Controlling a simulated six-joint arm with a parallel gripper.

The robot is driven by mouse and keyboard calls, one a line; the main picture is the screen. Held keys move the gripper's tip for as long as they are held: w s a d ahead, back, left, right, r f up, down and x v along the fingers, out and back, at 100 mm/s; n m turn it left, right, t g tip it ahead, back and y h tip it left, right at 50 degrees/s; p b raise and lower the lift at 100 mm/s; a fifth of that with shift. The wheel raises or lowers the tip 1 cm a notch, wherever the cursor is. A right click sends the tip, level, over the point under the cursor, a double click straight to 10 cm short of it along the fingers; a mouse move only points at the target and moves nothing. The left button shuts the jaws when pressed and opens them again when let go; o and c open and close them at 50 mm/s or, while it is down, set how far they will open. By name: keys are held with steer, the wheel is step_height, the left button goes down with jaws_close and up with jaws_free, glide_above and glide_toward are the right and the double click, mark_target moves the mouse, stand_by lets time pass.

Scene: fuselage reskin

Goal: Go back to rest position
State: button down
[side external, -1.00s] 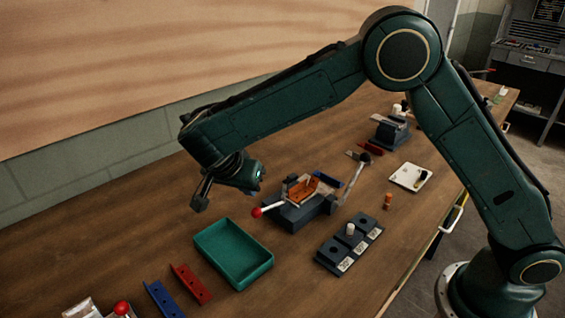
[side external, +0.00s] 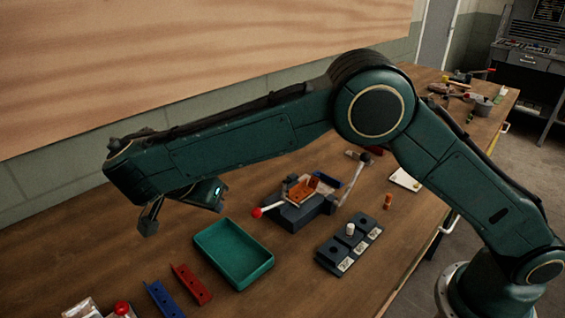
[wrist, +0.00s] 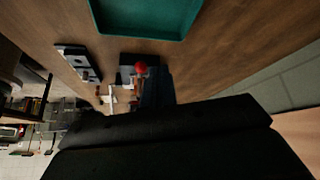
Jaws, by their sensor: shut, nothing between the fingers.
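My gripper (side external: 149,222) hangs at the end of my dark green arm on the left of the side external view, above the table behind the green tray. It is empty and its fingers look together. It touches nothing that I can see. In the wrist view, a large dark body fills the lower middle and hides much of the bench.
An empty green tray (side external: 262,272) lies below and right of my gripper. A clamp fixture with a red-knobbed lever (side external: 257,212) and a dark block with holes (side external: 333,258) stand further right. Red (side external: 192,285) and blue (side external: 164,300) brackets lie in front.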

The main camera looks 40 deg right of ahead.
steer(key=shift+r, duration=0.1)
stand_by(0.3)
steer(key=s+d+r+n+t+y, duration=0.1)
steer(key=s+d+r+n+y, duration=0.2)
steer(key=d+r, duration=0.5)
steer(key=s+d+r+n, duration=0.35)
steer(key=d+r, duration=0.35)
steer(key=d, duration=0.4)
steer(key=s+d+f+n+t+y, duration=0.1)
steer(key=s+d+n, duration=0.1)
steer(key=s, duration=0.9)
steer(key=s+d+f+n+t+y, duration=0.1)
steer(key=s+d+n, duration=0.2)
steer(key=s, duration=0.8)
steer(key=shift+d+f+n+t+y, duration=0.15)
steer(key=shift+f+n+t+y, duration=0.2)
steer(key=shift+n, duration=0.5)
